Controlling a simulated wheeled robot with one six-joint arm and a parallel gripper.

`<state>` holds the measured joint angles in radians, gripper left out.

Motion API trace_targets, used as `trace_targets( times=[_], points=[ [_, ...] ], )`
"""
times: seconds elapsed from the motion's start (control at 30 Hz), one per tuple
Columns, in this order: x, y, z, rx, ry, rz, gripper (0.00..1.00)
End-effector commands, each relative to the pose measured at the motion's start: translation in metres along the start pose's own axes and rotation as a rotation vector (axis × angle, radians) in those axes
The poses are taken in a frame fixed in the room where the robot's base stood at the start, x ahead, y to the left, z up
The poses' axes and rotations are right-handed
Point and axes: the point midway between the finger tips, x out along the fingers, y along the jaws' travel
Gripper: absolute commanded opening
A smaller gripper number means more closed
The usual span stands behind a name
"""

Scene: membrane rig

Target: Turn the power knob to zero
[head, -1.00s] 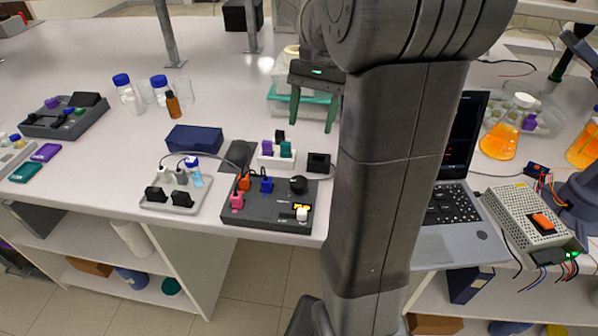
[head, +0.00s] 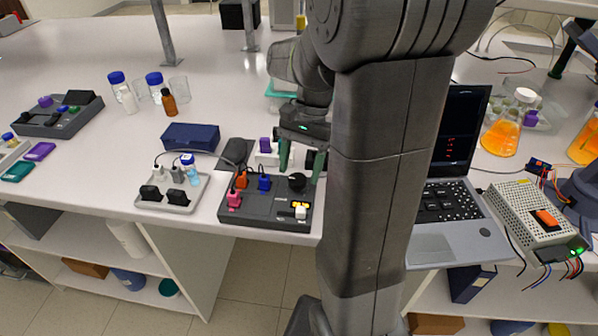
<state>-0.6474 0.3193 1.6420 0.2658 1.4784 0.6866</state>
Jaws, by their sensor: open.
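A dark grey power unit (head: 262,211) lies near the front edge of the bench. Its round black knob (head: 297,181) stands at the back right of its top face. A small lit yellow display and a white switch (head: 300,213) sit in front of the knob. Orange, blue and pink plugs (head: 241,179) stand on its left part. My gripper (head: 301,165) points down just behind the knob, with its two green fingers apart and nothing seen between them. The fingertips look close to the knob; whether they touch it I cannot tell.
A grey tray with black clips (head: 172,193) stands left of the unit, with a blue box (head: 191,137) behind it. A white rack (head: 262,158) is close to my gripper's left finger. A laptop (head: 447,205) is at the right, beyond my arm.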

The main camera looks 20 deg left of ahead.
Motion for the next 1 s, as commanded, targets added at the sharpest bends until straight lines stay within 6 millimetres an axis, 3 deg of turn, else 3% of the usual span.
trace_targets(
  times=[0.13, 0.47, 0.7, 1.0],
  points=[
    [0.0120, 0.0003, 0.0001, 0.000, 0.000, 0.000, 0.59],
    [0.0147, 0.0001, 0.0000, 0.000, 0.001, 0.000, 0.59],
    [0.0146, 0.0002, 0.0000, 0.000, 0.001, 0.000, 0.15],
    [0.0134, -0.0002, 0.0005, -0.033, 0.000, 0.015, 0.15]
  ],
)
